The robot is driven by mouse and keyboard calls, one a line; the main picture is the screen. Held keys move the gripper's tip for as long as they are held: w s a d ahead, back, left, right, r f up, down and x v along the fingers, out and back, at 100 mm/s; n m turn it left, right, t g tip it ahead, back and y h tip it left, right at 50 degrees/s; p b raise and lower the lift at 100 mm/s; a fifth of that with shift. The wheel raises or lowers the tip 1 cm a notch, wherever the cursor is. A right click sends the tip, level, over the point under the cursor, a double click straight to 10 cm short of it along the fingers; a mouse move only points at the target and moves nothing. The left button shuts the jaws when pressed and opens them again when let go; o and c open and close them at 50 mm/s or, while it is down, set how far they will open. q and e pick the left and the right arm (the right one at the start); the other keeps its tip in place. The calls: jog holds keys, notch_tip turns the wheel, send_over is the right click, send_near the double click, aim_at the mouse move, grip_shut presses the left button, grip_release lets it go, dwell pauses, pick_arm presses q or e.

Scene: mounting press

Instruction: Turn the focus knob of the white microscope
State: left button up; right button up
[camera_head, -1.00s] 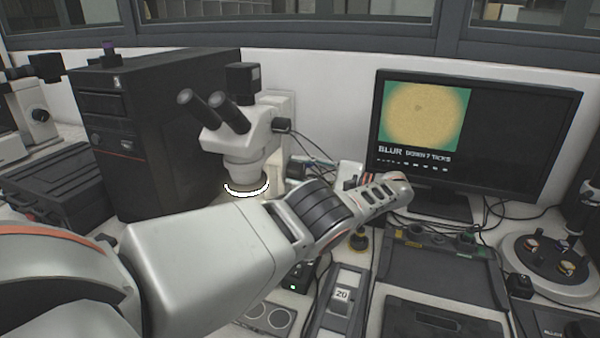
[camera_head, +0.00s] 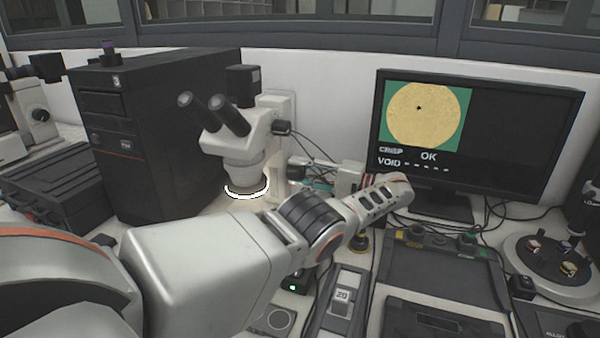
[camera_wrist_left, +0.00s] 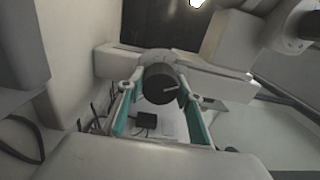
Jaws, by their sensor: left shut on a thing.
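The white microscope (camera_head: 247,140) stands at the back of the bench beside the black computer case, its ring light (camera_head: 247,190) lit. In the left wrist view its dark round focus knob (camera_wrist_left: 161,84), with a pale line on its face, sits between the fingers of my left gripper (camera_wrist_left: 160,92). The teal-padded fingers are shut on the knob from both sides. In the head view this gripper (camera_head: 318,184) is small, to the right of the microscope and partly hidden behind my own arm, and the knob is hidden. My right gripper is not in view.
The monitor (camera_head: 472,140) at the right shows a sharp yellow disc with a dark spot and the words "CRISP", "OK" and "VOID". The black computer case (camera_head: 165,130) stands left of the microscope. Dark trays (camera_head: 440,270) and cables crowd the right side.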

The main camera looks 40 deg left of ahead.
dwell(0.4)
pick_arm(q)
jog(key=o, duration=1.1)
